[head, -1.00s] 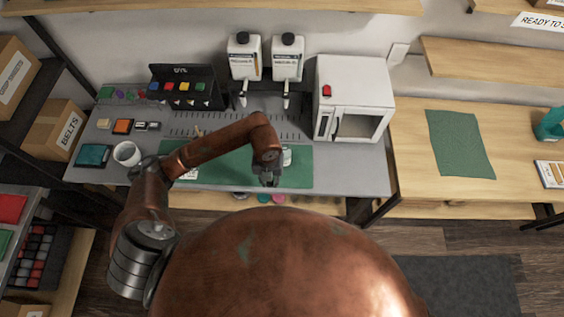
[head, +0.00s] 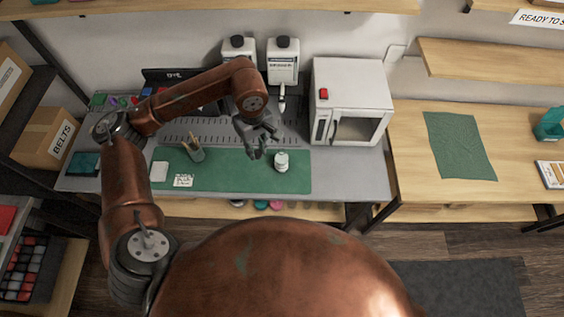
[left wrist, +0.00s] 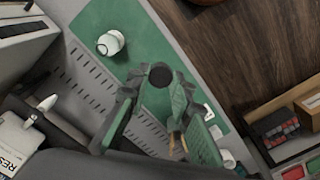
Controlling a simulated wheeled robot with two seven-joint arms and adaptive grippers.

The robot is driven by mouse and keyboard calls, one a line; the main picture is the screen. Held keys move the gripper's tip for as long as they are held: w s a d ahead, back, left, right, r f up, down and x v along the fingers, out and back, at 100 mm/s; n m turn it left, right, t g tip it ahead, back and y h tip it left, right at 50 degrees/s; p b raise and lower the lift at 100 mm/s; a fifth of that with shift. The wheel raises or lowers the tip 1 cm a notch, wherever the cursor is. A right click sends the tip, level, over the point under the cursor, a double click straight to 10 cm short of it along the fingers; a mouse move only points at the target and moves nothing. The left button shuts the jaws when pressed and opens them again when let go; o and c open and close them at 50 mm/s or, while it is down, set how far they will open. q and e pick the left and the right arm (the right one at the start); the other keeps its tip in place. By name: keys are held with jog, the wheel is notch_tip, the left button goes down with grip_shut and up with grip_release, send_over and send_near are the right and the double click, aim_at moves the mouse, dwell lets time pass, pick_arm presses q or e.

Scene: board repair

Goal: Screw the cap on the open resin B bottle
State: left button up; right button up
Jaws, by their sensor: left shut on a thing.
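My left gripper (head: 263,149) hangs over the green mat, just left of a small white jar (head: 281,161). In the left wrist view its fingers are shut on a round black cap (left wrist: 160,75), held at the fingertips. The jar stands upright on the mat and also shows in the left wrist view (left wrist: 108,43); the gripper is apart from it. I cannot tell which is open. My right gripper is out of view.
The green mat (head: 235,180) also bears a cup with sticks (head: 194,152) and a note card (head: 183,181). A white oven (head: 350,100) stands to the right of the bottles.

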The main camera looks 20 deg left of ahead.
pick_arm(q)
jog(key=r+m, duration=0.1)
jog(key=m, duration=0.1)
jog(key=r+m, duration=0.2)
jog(key=m, duration=0.1)
jog(key=r+m, duration=0.2)
jog(key=m, duration=0.1)
jog(key=shift+w+a+b, duration=0.2)
jog(key=shift+a+b, duration=0.2)
jog(key=shift+r+m, duration=0.6)
jog(key=shift+m, duration=0.5)
